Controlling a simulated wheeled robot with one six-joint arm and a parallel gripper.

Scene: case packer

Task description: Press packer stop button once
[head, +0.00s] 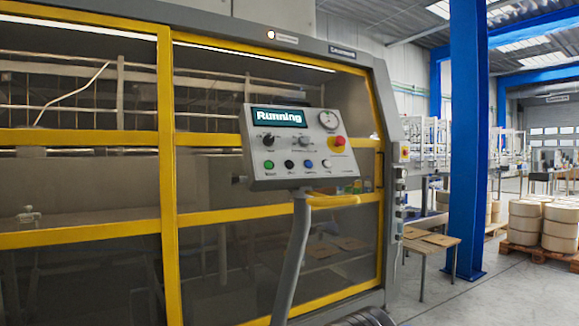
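The packer's grey control panel (294,150) stands on a bent grey post in front of the machine. Its display (279,117) reads "Running". A lower row holds a green button (269,165), a black button (289,165), a blue button (308,164) and a white button (327,163). Their small labels are too blurred to read surely, so I cannot tell which is marked stop. My gripper is not in view; only a dark ridged shape shows at the bottom edge.
The packer's yellow-framed guard doors (168,190) fill the left and centre behind the panel. A blue column (467,140) stands to the right, with wooden tables (432,240) beside it. Pale rolls (527,222) stand on a pallet at far right. Grey floor at lower right is clear.

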